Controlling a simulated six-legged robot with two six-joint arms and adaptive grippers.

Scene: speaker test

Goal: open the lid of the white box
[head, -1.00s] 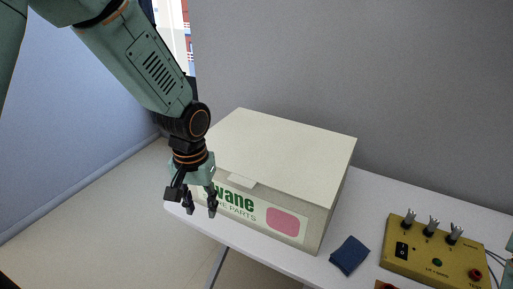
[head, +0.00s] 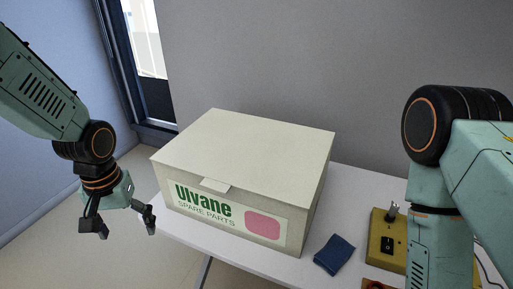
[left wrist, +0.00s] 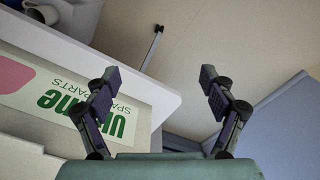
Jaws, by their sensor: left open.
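The white box (head: 223,184) stands on the white table in the head view, its lid (head: 246,152) shut. A small tab (head: 217,185) sticks out at the lid's front edge, above a label reading "Ulvane SPARE PARTS". My left gripper (head: 122,229) is open and empty, left of the box's front and apart from it. In the left wrist view its two fingers (left wrist: 160,88) are spread with nothing between them, and the box front (left wrist: 143,125) shows upside down at the left. My right arm comes in at the right of the head view; its gripper is out of frame.
A dark blue cloth (head: 334,254) lies on the table (head: 349,183) right of the box. A yellow switch panel (head: 384,259) stands further right, partly hidden by my right arm. A wall is behind the box. The floor is open at the left.

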